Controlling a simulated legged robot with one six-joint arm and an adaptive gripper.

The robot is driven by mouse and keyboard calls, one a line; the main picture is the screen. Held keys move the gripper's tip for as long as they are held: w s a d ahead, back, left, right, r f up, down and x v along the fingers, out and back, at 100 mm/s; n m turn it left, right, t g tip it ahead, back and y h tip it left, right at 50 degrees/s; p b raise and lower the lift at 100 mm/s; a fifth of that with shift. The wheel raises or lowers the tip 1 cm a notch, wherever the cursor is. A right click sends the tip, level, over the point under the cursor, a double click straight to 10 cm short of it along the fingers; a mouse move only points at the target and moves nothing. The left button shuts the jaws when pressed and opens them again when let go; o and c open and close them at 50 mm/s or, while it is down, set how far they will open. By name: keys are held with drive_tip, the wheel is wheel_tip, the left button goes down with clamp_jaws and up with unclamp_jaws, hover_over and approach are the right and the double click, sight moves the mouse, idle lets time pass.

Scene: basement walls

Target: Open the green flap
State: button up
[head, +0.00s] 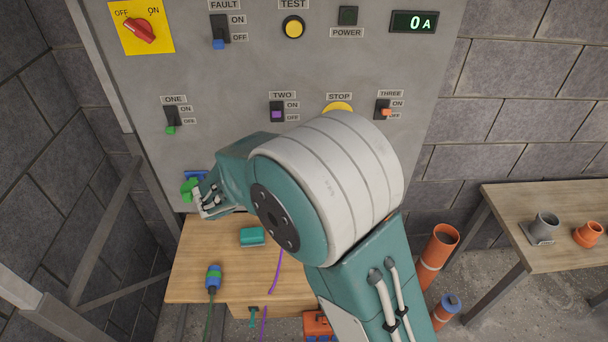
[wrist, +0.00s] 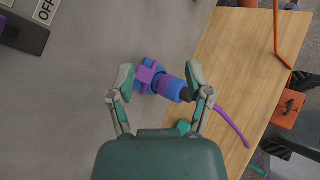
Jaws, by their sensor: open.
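The green flap (head: 188,189) is low on the left of the grey panel, by a blue socket part (head: 195,175). My gripper (head: 207,206) is right beside it on its right, open and empty. I cannot tell whether the fingers touch the flap, nor whether it is lifted. In the wrist view the green flap is not seen. There my open fingers (wrist: 162,90) spread apart, with a purple flap (wrist: 147,76) and a blue plug (wrist: 171,89) showing beyond them at the panel. My arm hides that purple flap in the head view.
A wooden table (head: 195,255) stands below the panel with a teal box (head: 252,237), a blue-green plug (head: 213,278) and a purple cable (head: 276,272) on it. Switches with labels are above the flap. A second table (head: 560,200) and orange pipes (head: 438,250) are at the right.

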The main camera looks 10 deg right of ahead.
drive_tip(key=s+d+m, duration=0.1)
drive_tip(key=d+r+m+g, duration=0.1)
drive_tip(key=d, duration=0.1)
drive_tip(key=s+d+r+g, duration=0.1)
drive_tip(key=shift+s+d+r+m, duration=0.1)
drive_tip(key=shift+s+d+m, duration=0.05)
drive_tip(key=shift+s+m, duration=0.25)
drive_tip(key=shift+w, duration=0.1)
clamp_jaws()
drive_tip(key=n+t+y, duration=0.9)
drive_tip(key=n+t, duration=0.6)
drive_tip(key=n, duration=0.3)
approach(190, 188)
drive_tip(key=shift+w+d, duration=0.1)
drive_tip(key=shift+w, duration=1.9)
